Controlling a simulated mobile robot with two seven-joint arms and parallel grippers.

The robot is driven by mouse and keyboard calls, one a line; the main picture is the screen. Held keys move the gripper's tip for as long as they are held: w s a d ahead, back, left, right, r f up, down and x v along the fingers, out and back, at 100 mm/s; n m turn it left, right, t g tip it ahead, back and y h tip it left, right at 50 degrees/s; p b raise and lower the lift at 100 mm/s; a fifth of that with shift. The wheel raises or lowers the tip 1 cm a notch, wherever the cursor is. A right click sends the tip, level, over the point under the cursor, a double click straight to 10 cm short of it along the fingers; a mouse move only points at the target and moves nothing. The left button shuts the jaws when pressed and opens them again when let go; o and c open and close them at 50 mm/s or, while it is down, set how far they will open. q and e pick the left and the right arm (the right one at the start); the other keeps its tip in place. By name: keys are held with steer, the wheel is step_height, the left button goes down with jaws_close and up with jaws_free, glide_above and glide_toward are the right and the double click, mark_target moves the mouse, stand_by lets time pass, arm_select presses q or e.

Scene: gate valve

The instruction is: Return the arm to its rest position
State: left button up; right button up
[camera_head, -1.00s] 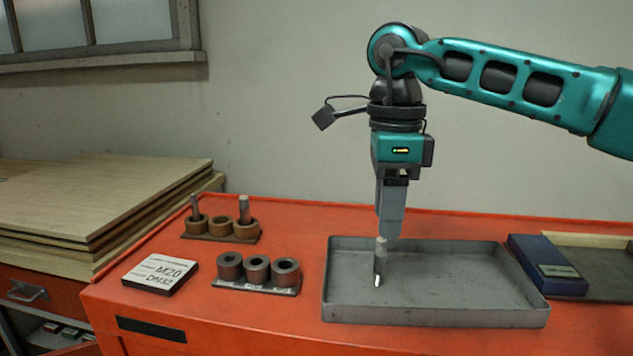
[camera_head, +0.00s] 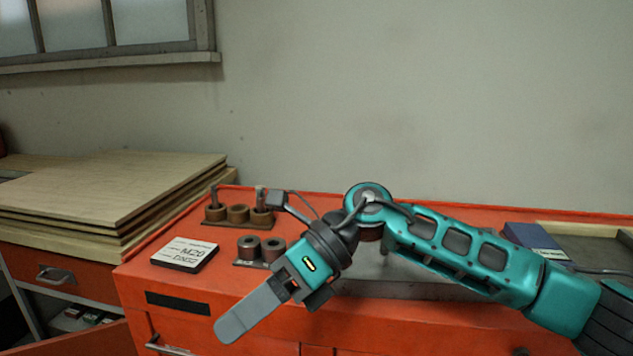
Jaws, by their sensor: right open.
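My right arm comes in from the right, low over the front of the orange workbench (camera_head: 190,270). My right gripper (camera_head: 228,328) points down and left in front of the bench's front face. It shows nearly side-on, with nothing seen in its jaws, and it is open. The grey metal tray (camera_head: 375,270) lies behind my right arm and is mostly hidden by it. My left gripper is not in view.
A wooden holder with pins (camera_head: 238,214) and a row of dark rings (camera_head: 261,250), partly hidden by my wrist, stand on the bench. A label plate (camera_head: 185,257) lies at left. Stacked boards (camera_head: 110,195) are further left. A blue box (camera_head: 530,241) is at right.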

steer(key=w+d+f+m+t+y, duration=0.1)
steer(key=w+d+f+m+t, duration=0.15)
steer(key=m+t, duration=0.75)
steer(key=w+d+f+m+t+y, duration=0.1)
steer(key=w+d+f+m+t, duration=0.25)
steer(key=m, duration=0.95)
steer(key=w+d+f+m+t+y, duration=0.1)
steer(key=d+f+m+t, duration=0.25)
steer(key=m+t, duration=0.7)
steer(key=s+d+f+m+g+h, duration=0.3)
steer(key=s+d+f+m+h, duration=0.3)
steer(key=f, duration=0.6)
steer(key=s+d+f+m+g+h, duration=0.4)
steer(key=s+d+f+m+h, duration=0.2)
steer(key=s+d+f+m, duration=0.3)
step_height(320, 180, down, 4)
steer(key=shift+s+d+f, duration=0.15)
steer(key=shift+s+d, duration=0.2)
steer(key=shift+d, duration=0.4)
steer(key=shift+m, duration=0.25)
